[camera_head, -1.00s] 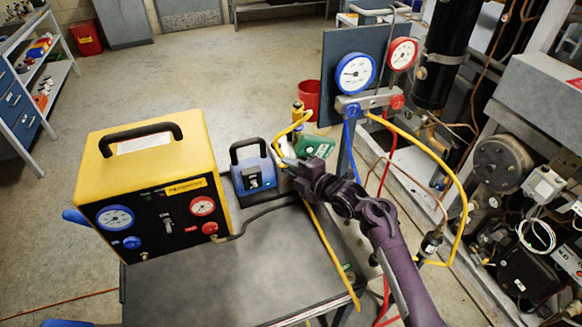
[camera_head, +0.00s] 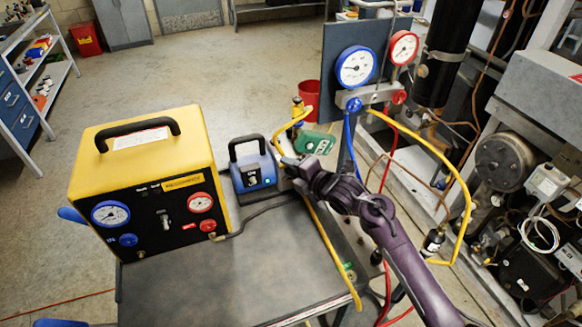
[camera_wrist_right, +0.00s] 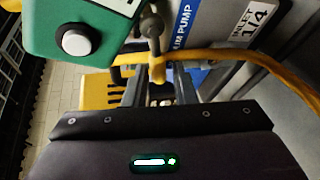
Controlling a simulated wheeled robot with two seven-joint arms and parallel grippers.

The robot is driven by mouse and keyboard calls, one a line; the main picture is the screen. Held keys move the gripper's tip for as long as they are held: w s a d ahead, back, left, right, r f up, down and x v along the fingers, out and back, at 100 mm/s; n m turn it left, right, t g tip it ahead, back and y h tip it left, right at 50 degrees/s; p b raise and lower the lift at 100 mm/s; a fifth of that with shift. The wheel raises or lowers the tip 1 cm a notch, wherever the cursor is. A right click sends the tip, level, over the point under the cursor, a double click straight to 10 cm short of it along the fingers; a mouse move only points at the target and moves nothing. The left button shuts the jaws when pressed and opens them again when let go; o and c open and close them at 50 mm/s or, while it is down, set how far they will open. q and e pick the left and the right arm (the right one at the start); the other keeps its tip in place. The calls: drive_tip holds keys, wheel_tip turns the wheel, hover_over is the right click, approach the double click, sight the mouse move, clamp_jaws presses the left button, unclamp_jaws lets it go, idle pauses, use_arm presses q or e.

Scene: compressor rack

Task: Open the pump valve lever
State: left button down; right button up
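In the head view my right gripper (camera_head: 287,167) is beside a small valve and yellow hose, just right of the blue pump-like unit (camera_head: 254,172). In the right wrist view my right gripper (camera_wrist_right: 158,92) has its two fingers apart. A metal stem with a rounded end (camera_wrist_right: 153,30) and a yellow fitting (camera_wrist_right: 157,70) lie ahead of the gap between them. I cannot tell which part is the lever, or whether a finger touches it. The pump body (camera_wrist_right: 215,35) behind carries a blue "PUMP" label and an "INLET 1/4" tag. My left gripper is out of view.
The yellow hose (camera_wrist_right: 215,56) crosses in front of the fingers. A green device (camera_wrist_right: 75,35) with a round white button is close on the left. A yellow machine (camera_head: 150,150) stands on the cart (camera_head: 235,285). The gauge panel (camera_head: 340,60) stands behind right.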

drive_tip(key=b+v, duration=0.1)
drive_tip(key=v, duration=0.6)
drive_tip(key=shift+s+d+b, duration=0.2)
drive_tip(key=shift+s+b, duration=0.1)
drive_tip(key=shift+s, duration=0.05)
drive_tip(key=shift+r, duration=0.1)
